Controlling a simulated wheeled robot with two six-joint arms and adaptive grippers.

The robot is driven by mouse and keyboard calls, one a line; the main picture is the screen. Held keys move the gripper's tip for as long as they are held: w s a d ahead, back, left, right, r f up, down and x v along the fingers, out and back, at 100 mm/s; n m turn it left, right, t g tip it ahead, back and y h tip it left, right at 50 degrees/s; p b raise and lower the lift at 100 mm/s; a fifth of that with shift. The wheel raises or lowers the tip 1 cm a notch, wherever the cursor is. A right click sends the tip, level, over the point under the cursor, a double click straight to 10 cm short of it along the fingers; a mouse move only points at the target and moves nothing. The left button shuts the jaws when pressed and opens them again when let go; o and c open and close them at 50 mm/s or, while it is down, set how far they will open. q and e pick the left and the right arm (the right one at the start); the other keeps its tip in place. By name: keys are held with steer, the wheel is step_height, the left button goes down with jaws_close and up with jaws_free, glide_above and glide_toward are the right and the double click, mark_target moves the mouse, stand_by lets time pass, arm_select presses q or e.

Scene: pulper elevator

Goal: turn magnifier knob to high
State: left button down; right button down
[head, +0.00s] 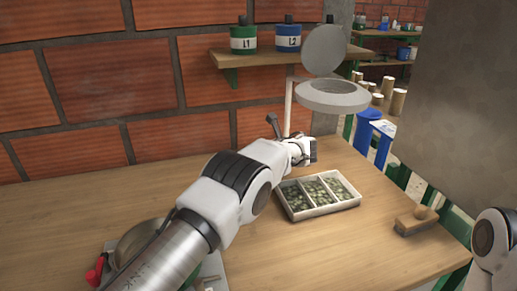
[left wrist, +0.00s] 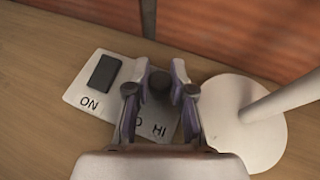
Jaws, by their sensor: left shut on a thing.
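The magnifier has a grey ring head (head: 332,96) with a raised round cover (head: 324,50). Its pale post (head: 288,100) stands behind my left gripper, and its round white base (left wrist: 246,125) shows in the left wrist view. Beside the base lies a pale control plate (left wrist: 80,82) with a dark switch (left wrist: 104,72) marked ON and an upside-down HI mark. A dark round knob (left wrist: 159,82) sits between the fingers of my left gripper (left wrist: 161,92), which is shut on it. In the head view the left gripper (head: 303,151) hides the plate and knob. My right gripper is outside the view.
A white tray (head: 291,202) with three compartments of beans lies right of my left arm. A wooden brush-like block (head: 415,220) is near the right edge. Cans L1 (head: 243,40) and L2 (head: 288,38) stand on the wall shelf (head: 260,58).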

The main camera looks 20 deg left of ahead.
arm_select(q)
steer(key=shift+n+g+y+b, duration=0.4)
steer(key=shift+n+b, duration=0.1)
steer(key=shift+b, duration=0.05)
steer(key=shift+r, duration=0.1)
steer(key=c, duration=1)
jaws_free()
steer(key=v, duration=0.7)
steer(key=shift+d, duration=0.15)
